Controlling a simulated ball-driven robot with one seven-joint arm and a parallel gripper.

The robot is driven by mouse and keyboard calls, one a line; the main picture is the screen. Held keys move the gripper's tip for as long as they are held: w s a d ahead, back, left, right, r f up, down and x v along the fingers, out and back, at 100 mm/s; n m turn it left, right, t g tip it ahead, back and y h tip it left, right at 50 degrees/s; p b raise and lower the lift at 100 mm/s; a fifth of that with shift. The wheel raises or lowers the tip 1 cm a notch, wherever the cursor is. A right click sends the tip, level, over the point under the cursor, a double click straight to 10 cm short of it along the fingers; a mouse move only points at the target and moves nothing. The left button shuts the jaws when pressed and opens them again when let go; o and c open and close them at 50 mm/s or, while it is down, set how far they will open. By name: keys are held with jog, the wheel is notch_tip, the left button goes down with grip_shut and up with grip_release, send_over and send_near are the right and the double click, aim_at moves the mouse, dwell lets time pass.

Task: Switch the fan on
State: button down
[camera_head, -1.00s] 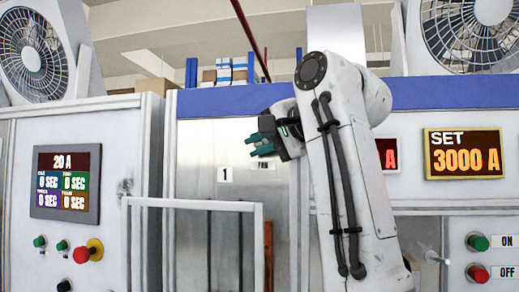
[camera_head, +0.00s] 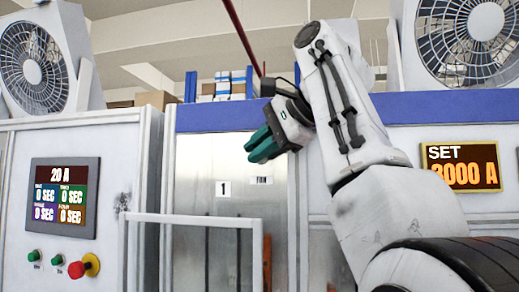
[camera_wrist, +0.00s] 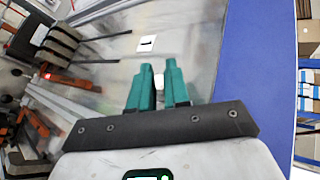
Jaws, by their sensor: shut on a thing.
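The "FAN" label (camera_head: 261,181) is on the metal panel (camera_head: 228,150), right of the "1" label (camera_head: 223,189). My gripper (camera_head: 258,152) has green fingers and is just above the FAN label in the head view. In the wrist view its two fingertips (camera_wrist: 158,78) point at the panel, close together with a narrow gap. A small white patch shows between them; it may be the FAN label. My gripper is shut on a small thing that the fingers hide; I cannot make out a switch. Two white fans (camera_head: 32,62) (camera_head: 472,38) stand on the cabinets.
A white rail frame (camera_head: 190,219) stands before the panel. The left cabinet has a "20 A" display (camera_head: 65,197) and push buttons, one a red knob (camera_head: 84,266). A "SET 3000 A" display (camera_head: 461,166) is at the right. Blue trim (camera_head: 220,115) runs above the panel.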

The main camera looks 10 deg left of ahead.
dwell(0.4)
jog(key=c, duration=1.1)
grip_release()
jog(key=b+v, duration=0.2)
jog(key=v, duration=0.8)
jog(key=shift+d+r+b, duration=0.15)
jog(key=shift+d+b, duration=0.2)
jog(key=shift+s, duration=0.1)
